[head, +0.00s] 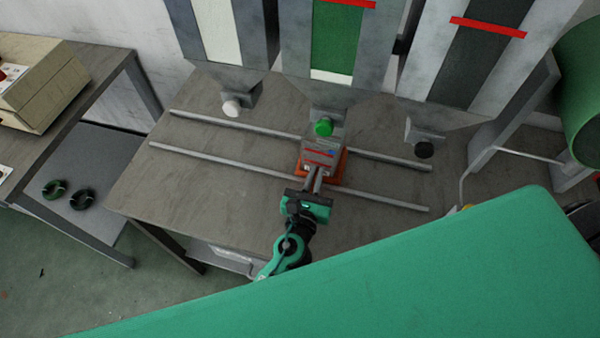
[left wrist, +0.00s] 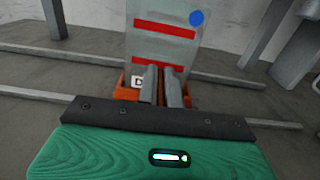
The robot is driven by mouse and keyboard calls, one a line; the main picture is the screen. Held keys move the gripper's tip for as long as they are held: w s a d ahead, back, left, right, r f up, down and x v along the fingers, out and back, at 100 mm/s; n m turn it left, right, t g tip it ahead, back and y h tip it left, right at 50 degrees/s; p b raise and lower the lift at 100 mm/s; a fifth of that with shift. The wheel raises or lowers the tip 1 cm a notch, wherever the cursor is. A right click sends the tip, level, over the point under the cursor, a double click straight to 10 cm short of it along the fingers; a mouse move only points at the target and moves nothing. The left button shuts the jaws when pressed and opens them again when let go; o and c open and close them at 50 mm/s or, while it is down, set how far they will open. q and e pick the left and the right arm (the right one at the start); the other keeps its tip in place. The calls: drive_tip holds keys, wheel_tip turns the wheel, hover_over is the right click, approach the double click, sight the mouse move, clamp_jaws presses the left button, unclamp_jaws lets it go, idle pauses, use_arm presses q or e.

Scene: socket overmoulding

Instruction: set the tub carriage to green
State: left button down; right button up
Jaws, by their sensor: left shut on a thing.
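The tub carriage is an orange base (head: 334,178) on two rails, with a grey tub (head: 321,150) bearing red bands and a blue dot. It stands in front of the green-tipped spout (head: 323,128), under the green column (head: 338,42). In the left wrist view the tub (left wrist: 162,40) and the orange base (left wrist: 195,98) are straight ahead. My left gripper (head: 314,178) reaches in from the front, its fingers (left wrist: 163,72) close together and shut on the carriage's near side. The exact part gripped is hidden by the fingers. My right gripper is not in view.
A white-tipped spout (head: 231,107) is on the left and a black-tipped one (head: 424,150) on the right. Both rails (head: 225,162) run clear left of the carriage. A side table with two dark rings (head: 82,198) stands at the left.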

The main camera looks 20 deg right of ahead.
use_arm(q)
drive_tip(key=shift+s+d, duration=0.15)
drive_tip(key=shift+d, duration=0.15)
drive_tip(key=c, duration=1.6)
unclamp_jaws()
drive_tip(key=shift+c, duration=0.2)
drive_tip(key=shift+o, duration=0.4)
drive_tip(key=shift+a, duration=0.1)
